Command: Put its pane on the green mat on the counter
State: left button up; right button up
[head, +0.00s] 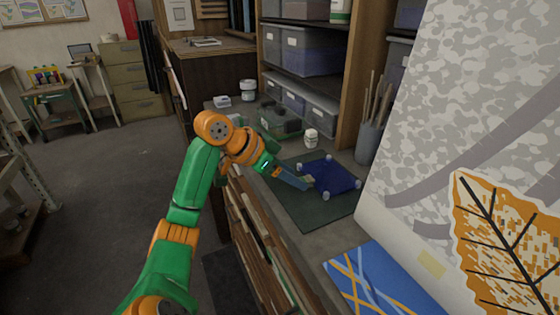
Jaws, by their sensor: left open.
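A dark blue square pane (337,178) lies over the dark green mat (296,210) on the counter, with small pale knobs at its corners. I cannot tell whether it lies flat on the mat or is slightly raised. My left gripper (303,183) is open, at the pane's left edge, with its fingers low over the mat. A small pale yellowish piece shows by the fingertips; I cannot tell what it is. Whether the fingers touch the pane is not clear. My right gripper is not in view.
A grey pot of brushes (368,142) and a small white jar (311,138) stand behind the mat. A green box (280,122) is at the back left. A blue patterned sheet (385,280) lies in front. A large patterned panel (475,130) closes off the right.

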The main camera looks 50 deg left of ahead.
pick_arm(q)
jog(key=v, duration=1)
jog(key=shift+s+r+b, duration=0.2)
jog(key=shift+s+b, duration=0.05)
jog(key=shift+b, duration=0.15)
jog(key=shift+a, duration=0.1)
